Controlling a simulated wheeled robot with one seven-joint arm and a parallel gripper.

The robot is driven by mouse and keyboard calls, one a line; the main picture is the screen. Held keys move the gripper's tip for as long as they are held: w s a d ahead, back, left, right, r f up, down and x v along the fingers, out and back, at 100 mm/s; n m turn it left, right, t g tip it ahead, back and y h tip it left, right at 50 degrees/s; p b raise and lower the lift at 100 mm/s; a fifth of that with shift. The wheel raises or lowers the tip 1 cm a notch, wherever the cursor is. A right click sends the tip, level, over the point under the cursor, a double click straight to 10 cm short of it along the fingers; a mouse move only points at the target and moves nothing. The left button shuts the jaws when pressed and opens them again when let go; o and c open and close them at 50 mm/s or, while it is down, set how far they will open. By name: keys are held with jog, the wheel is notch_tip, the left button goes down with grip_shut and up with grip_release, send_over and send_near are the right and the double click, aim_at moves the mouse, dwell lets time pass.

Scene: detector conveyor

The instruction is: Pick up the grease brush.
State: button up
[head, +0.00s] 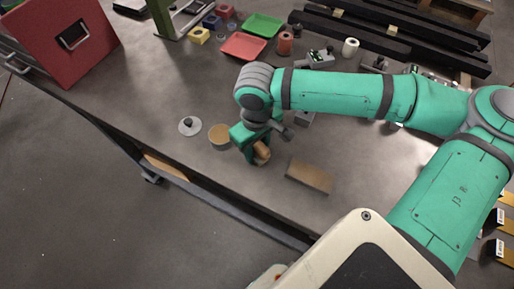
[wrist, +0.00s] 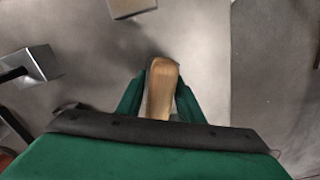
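The grease brush shows as a light wooden handle (wrist: 162,88) in the wrist view, between the two green fingers of my gripper (wrist: 160,98). The fingertips flank the handle closely on both sides. I cannot tell whether they press on it. In the head view my gripper (head: 251,141) points down low over the table, with the brown brush (head: 261,153) at its fingers. The brush's lower end is hidden, and I cannot tell whether it is off the table.
A tan round tin (head: 219,136) and a pale disc with a dark knob (head: 189,126) stand left of my gripper. A brown block (head: 309,176) lies to its right. The table's front edge (head: 190,186) is near. A red box (head: 62,38) stands far left; trays and parts are behind.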

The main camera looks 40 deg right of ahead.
jog(key=shift+r, duration=0.1)
jog(key=shift+c, duration=0.4)
jog(key=shift+r, duration=0.2)
jog(key=r, duration=0.3)
jog(key=shift+a+r, duration=0.2)
jog(key=shift+a, duration=0.2)
jog(key=s+a+r, duration=0.1)
jog(key=a+r, duration=0.8)
jog(key=a, duration=0.4)
jog(key=shift+s, duration=0.15)
jog(key=o, duration=0.6)
jog(key=shift+a, duration=0.1)
jog(key=c, duration=0.4)
